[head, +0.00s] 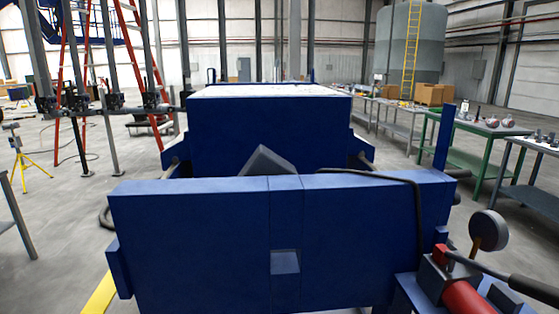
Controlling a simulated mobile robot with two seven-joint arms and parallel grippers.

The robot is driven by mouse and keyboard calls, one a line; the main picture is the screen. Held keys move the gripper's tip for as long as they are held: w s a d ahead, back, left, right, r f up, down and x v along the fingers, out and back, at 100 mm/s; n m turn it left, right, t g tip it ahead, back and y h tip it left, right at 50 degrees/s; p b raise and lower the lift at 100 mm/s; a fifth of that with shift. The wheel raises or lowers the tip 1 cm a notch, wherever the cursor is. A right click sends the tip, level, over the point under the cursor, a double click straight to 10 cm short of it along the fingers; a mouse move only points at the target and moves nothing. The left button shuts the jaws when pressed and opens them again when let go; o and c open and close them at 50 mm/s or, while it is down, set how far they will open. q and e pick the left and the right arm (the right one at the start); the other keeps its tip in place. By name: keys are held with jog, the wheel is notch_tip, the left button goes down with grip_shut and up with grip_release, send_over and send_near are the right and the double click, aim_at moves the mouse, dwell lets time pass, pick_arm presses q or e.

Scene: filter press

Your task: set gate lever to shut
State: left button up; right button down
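Neither of my grippers is in the head view. I cannot tell for certain which part is the gate lever. A row of dark valve-like fittings (115,101) sits on upright grey pipes at the left; any lever there is too small to read. At the lower right, a lever with a black grip (533,289) reaches from a red fitting (441,256) above a red cylinder (467,299). The blue filter press (190,235) fills the middle, with a grey angular piece (266,161) showing behind its front block.
A round gauge (489,230) stands beside the red cylinder. A black hose (385,176) lies over the press's front block. A green-framed table (480,127) and grey benches stand at the right. A yellow tripod (22,157) and red ladder (141,75) stand left. Open floor lies between tripod and press.

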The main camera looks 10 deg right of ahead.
jog(key=c, duration=2.1)
grip_release()
jog(key=shift+c, duration=0.2)
jog(key=o, duration=0.7)
jog(key=shift+o, duration=0.2)
jog(key=shift+s, duration=0.1)
